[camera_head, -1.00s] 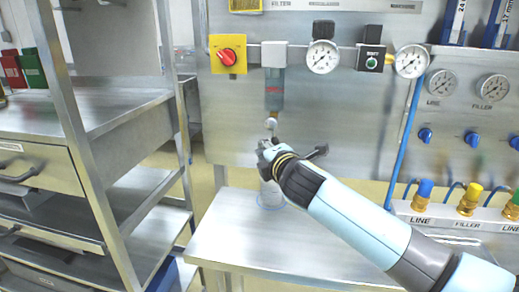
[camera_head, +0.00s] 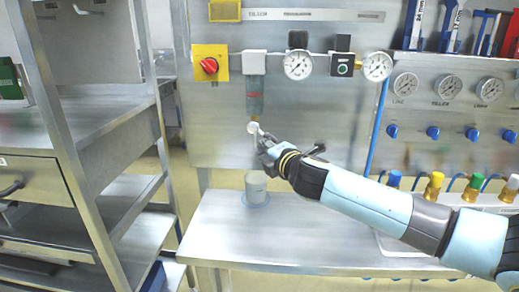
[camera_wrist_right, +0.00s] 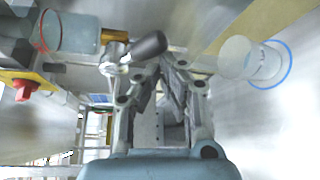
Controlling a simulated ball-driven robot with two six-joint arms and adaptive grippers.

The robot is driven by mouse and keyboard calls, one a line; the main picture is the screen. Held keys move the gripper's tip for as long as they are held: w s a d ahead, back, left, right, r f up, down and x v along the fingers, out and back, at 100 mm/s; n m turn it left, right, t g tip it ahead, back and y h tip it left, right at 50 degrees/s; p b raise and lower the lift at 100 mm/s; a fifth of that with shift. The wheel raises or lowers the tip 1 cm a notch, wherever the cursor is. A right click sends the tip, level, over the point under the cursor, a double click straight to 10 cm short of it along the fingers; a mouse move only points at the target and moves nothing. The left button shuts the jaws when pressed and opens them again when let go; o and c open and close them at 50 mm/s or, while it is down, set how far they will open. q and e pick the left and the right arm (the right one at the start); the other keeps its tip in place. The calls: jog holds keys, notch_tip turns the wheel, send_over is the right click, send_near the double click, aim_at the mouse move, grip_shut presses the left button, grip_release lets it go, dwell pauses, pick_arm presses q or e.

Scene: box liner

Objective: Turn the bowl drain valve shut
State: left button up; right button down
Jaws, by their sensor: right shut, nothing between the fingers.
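The clear bowl (camera_head: 255,97) hangs under a grey-white block on the panel's pipe. The drain valve (camera_head: 253,128) is the small pale round fitting at its bottom. My right gripper (camera_head: 262,138) is just below and right of the valve, with shut, empty fingers. In the right wrist view, the bowl (camera_wrist_right: 78,33) lies at upper left. The metal valve (camera_wrist_right: 113,52) has a black handle (camera_wrist_right: 150,46) close to the fingertips (camera_wrist_right: 173,62). I cannot tell whether they touch. My left gripper is out of view.
A clear cup (camera_head: 256,188) stands in a blue ring on the steel bench (camera_head: 290,238) below the bowl. A red knob on a yellow plate (camera_head: 209,65) and gauges (camera_head: 298,65) line the pipe. A steel shelf rack (camera_head: 75,150) stands at left.

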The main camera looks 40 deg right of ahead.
jog(key=shift+s+d+r+p, duration=0.4)
jog(key=shift+s+r+p, duration=0.05)
jog(key=shift+r, duration=0.15)
jog(key=shift+s+r, duration=0.1)
jog(key=shift+r, duration=0.05)
jog(key=shift+s+d+r+p, duration=0.1)
jog(key=shift+d+r+p, duration=0.1)
jog(key=shift+r+p, duration=0.1)
dwell(0.9)
dwell(0.4)
